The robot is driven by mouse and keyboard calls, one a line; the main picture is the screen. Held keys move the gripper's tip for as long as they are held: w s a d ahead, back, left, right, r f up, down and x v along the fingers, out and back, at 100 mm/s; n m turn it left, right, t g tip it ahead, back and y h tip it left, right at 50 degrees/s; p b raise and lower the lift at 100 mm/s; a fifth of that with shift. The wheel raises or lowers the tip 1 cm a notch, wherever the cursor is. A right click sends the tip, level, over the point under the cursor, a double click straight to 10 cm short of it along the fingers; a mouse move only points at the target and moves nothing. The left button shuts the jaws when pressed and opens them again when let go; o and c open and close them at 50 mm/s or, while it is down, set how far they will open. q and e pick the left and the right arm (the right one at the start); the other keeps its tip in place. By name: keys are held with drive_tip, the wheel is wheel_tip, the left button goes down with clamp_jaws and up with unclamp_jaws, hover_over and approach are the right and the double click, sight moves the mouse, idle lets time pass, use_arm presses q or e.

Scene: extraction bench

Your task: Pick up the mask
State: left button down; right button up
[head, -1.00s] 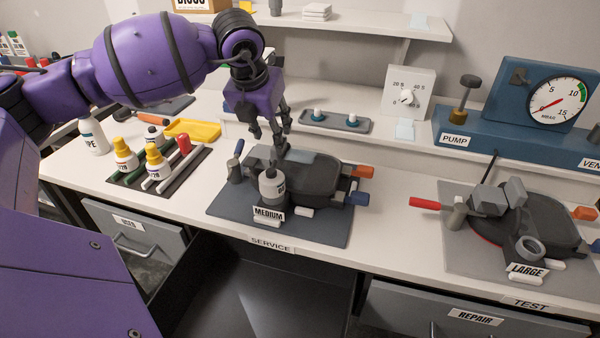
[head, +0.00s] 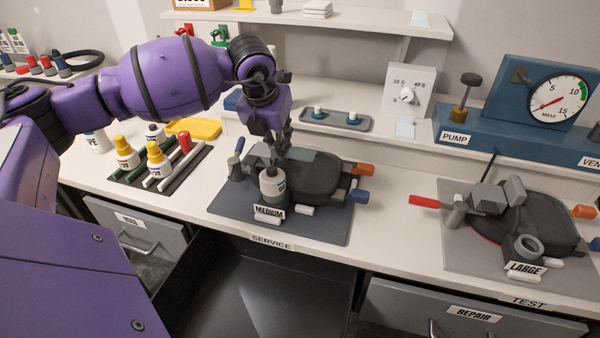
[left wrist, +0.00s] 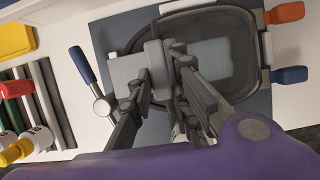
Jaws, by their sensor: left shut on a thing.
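The medium mask (head: 312,180) is dark grey, with grey blocks on its back edge, and lies on a grey mat (head: 336,232) behind a "MEDIUM" label. It also shows in the left wrist view (left wrist: 225,50). My left gripper (head: 277,148) reaches down from above to the mask's back left part. In the left wrist view my left gripper (left wrist: 166,78) has its fingers closed around a grey block of the mask. The exact contact is partly hidden by the fingers. The mask still appears to rest on the mat. My right gripper is not in view.
A second mask (head: 540,220) labelled "LARGE" lies on the right mat. Bottles (head: 157,160) stand on a rack at left by a yellow tray (head: 193,128). A small tray (head: 335,119) and a pump with a gauge (head: 558,104) stand behind. White bench is clear between the mats.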

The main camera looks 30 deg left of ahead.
use_arm(q)
drive_tip(key=shift+r, duration=0.2)
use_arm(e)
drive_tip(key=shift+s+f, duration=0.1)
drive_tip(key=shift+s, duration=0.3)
use_arm(q)
drive_tip(key=shift+r, duration=0.1)
